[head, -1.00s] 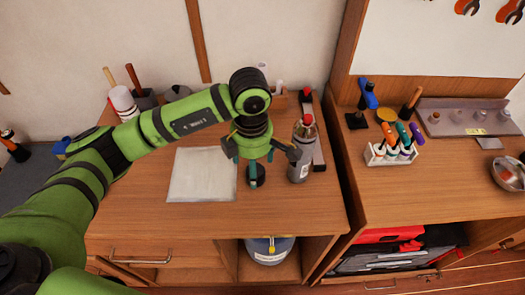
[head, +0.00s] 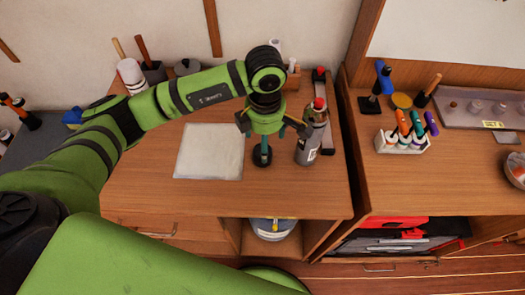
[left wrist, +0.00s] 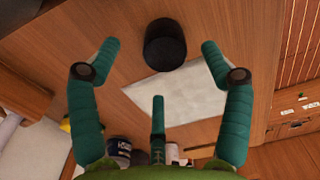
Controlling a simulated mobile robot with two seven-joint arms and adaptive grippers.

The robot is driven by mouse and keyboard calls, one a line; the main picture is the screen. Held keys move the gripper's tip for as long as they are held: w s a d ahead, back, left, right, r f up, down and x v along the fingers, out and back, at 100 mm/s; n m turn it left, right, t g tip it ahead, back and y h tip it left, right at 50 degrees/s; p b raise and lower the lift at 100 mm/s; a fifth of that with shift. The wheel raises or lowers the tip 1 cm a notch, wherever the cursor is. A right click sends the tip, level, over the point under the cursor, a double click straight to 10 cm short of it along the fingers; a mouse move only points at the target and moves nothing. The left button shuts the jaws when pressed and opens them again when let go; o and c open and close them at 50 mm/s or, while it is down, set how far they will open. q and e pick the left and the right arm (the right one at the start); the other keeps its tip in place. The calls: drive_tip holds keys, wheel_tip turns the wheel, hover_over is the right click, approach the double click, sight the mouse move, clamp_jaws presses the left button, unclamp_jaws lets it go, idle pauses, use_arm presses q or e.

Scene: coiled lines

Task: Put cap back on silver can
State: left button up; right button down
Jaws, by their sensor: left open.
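The silver can (head: 309,143) stands upright on the wooden cabinet top, its red nozzle top uncovered. A black round cap (head: 262,161) rests on the wood left of the can, partly hidden by a finger. It shows as a black cylinder in the left wrist view (left wrist: 165,45), apart from the fingertips there. My left gripper (head: 264,141) points down over the cap with its three teal fingers spread. In the left wrist view the open gripper (left wrist: 158,64) holds nothing. My right gripper is out of view.
A pale sheet (head: 208,151) lies left of the cap. A long dark tool (head: 326,140) lies just right of the can. A marker rack (head: 403,143) stands on the right cabinet, past a gap. The front of the cabinet top is clear.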

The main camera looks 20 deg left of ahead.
use_arm(q)
drive_tip(key=shift+s+f, duration=0.1)
drive_tip(key=shift+f, duration=0.05)
wheel_tip(320, 180, down, 4)
drive_tip(key=p, duration=0.2)
drive_tip(key=shift+s+f+p, duration=0.15)
drive_tip(key=shift+f+p, duration=0.1)
drive_tip(key=shift+p, duration=0.1)
drive_tip(key=shift+f, duration=0.25)
drive_tip(key=c, duration=0.8)
